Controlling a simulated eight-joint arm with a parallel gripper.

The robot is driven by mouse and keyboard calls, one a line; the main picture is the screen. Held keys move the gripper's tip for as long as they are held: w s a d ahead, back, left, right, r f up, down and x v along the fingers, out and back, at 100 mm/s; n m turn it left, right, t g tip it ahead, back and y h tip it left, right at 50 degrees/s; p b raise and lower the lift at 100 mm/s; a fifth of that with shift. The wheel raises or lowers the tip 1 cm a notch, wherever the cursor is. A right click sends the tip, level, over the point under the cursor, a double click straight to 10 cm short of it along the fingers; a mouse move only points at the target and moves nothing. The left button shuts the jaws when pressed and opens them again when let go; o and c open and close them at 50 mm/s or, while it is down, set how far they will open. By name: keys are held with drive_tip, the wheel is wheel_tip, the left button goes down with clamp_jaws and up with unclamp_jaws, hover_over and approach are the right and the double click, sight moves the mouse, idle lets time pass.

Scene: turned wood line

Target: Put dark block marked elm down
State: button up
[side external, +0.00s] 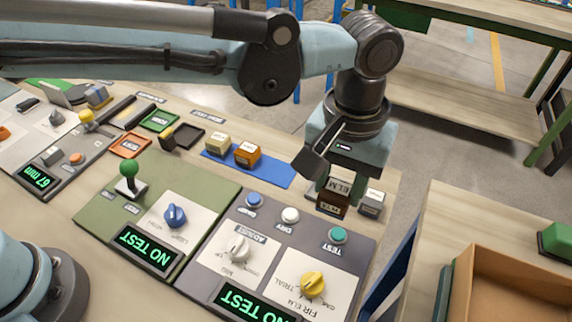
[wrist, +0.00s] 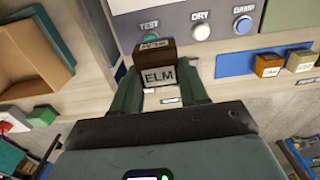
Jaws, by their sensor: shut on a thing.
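My gripper (side external: 335,194) is shut on the dark brown block marked ELM (side external: 332,207), near the right end of the bench by the control panel's corner. In the wrist view the block (wrist: 159,77) sits between the two green fingers, its pale ELM label facing the camera. Its dark upper part reaches toward the panel edge below the TEST button. I cannot tell whether its underside touches the bench. A grey block (side external: 371,204) stands just right of the held block in the side view.
A blue mat (side external: 275,175) carries a cream block (side external: 217,145) and an orange block (side external: 247,154). The grey control panel (side external: 268,238) has a teal TEST button (side external: 338,235), other buttons and knobs. A separate table with an open wooden box (side external: 478,262) stands right, across a gap.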

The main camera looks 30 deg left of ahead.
drive_tip(key=w+a+f, duration=0.1)
drive_tip(key=w+f, duration=0.1)
drive_tip(key=w, duration=0.1)
drive_tip(key=w+a+f, duration=0.1)
drive_tip(key=w+f, duration=0.1)
drive_tip(key=w, duration=0.2)
drive_tip(key=w+a+f, duration=0.2)
drive_tip(key=w+f, duration=0.1)
drive_tip(key=shift+w, duration=0.25)
drive_tip(key=shift+f, duration=1.95)
drive_tip(key=shift+f, duration=0.15)
drive_tip(key=o, duration=1)
drive_tip(key=shift+o, duration=0.2)
